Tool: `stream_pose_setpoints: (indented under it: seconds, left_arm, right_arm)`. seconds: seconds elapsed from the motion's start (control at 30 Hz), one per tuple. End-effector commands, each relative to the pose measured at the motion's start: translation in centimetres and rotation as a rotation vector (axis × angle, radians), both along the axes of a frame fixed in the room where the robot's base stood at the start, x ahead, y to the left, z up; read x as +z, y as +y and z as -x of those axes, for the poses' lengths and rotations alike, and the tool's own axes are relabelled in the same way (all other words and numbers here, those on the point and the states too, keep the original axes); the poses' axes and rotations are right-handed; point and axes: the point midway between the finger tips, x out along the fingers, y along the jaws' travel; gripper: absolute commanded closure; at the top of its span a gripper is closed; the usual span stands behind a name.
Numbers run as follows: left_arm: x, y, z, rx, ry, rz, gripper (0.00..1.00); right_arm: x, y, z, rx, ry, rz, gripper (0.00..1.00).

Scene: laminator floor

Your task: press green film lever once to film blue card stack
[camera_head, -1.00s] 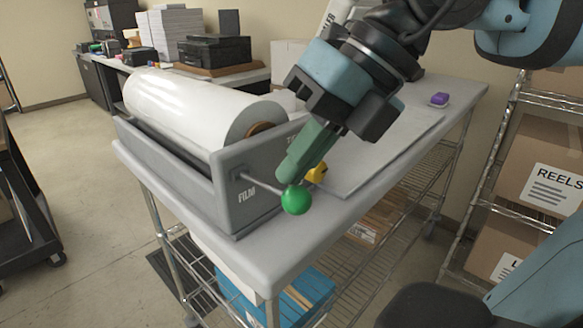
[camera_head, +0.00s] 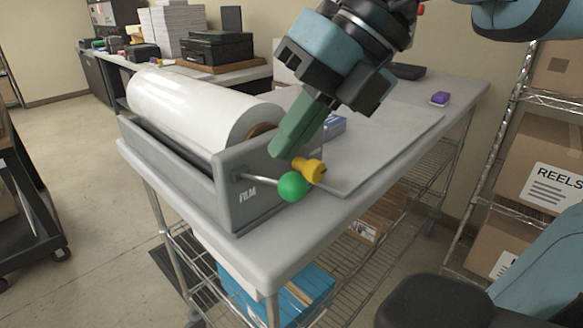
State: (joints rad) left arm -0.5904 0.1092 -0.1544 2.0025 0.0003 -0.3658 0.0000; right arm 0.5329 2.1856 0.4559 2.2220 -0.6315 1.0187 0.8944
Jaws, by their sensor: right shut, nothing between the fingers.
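The green film lever (camera_head: 293,187) is a green ball on a thin metal rod at the front of the grey laminator marked FILM (camera_head: 247,194). A yellow knob (camera_head: 308,170) sits just behind the ball. My right gripper (camera_head: 278,149) is shut and empty, its green fingertips above the lever and apart from the ball. The blue card stack (camera_head: 335,126) lies on the grey bed behind the fingers, partly hidden by the gripper. My left gripper is not in view.
A large white film roll (camera_head: 190,105) lies in the laminator. A small purple object (camera_head: 439,98) sits at the table's back right. A wire shelf with boxes marked REELS (camera_head: 555,180) stands at right. The grey bed (camera_head: 385,140) is clear right of the gripper.

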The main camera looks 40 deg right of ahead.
Motion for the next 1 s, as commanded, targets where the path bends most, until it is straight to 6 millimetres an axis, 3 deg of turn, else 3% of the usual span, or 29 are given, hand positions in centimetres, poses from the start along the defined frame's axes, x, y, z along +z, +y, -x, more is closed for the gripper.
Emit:
stream_pose_setpoints:
  seconds: [0.27,0.8,1.0]
  left_arm:
    - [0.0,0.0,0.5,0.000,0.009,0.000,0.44]
    - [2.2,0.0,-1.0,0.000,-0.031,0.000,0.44]
    - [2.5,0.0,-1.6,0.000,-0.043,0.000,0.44]
  right_arm:
    - [0.2,0.0,-0.1,-0.001,0.000,0.000,1.00]
    - [4.5,0.1,-1.2,-0.001,-0.003,0.000,1.00]
    - [4.8,0.1,-1.3,0.000,0.001,0.000,1.00]
